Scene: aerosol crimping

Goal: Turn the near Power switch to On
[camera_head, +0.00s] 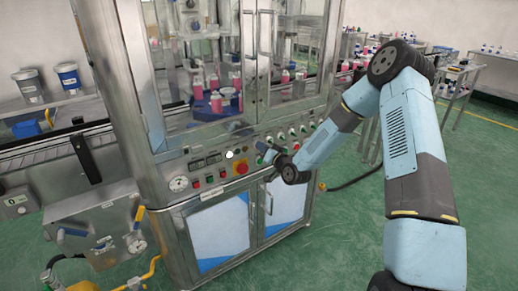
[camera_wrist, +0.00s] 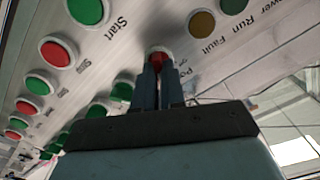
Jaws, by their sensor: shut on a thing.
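The control panel (camera_head: 215,172) runs along the front of the steel and glass machine. In the head view my gripper (camera_head: 264,152) is at this panel, and the switch there is hidden behind it. In the wrist view my gripper (camera_wrist: 158,78) has its two fingers shut on a small red switch (camera_wrist: 158,52) with a pale collar. A partly hidden label beside it starts with "Po", so it appears to be the Power switch. The fingers cover most of it, and I cannot tell which way it is turned.
Green buttons (camera_wrist: 86,10) and red buttons (camera_wrist: 58,52) line the panel close to the fingers. Run and Fault lamps (camera_wrist: 201,24) sit to the right in the wrist view. A large red knob (camera_head: 241,168) is left of my gripper. Green floor (camera_head: 340,235) is open before the machine.

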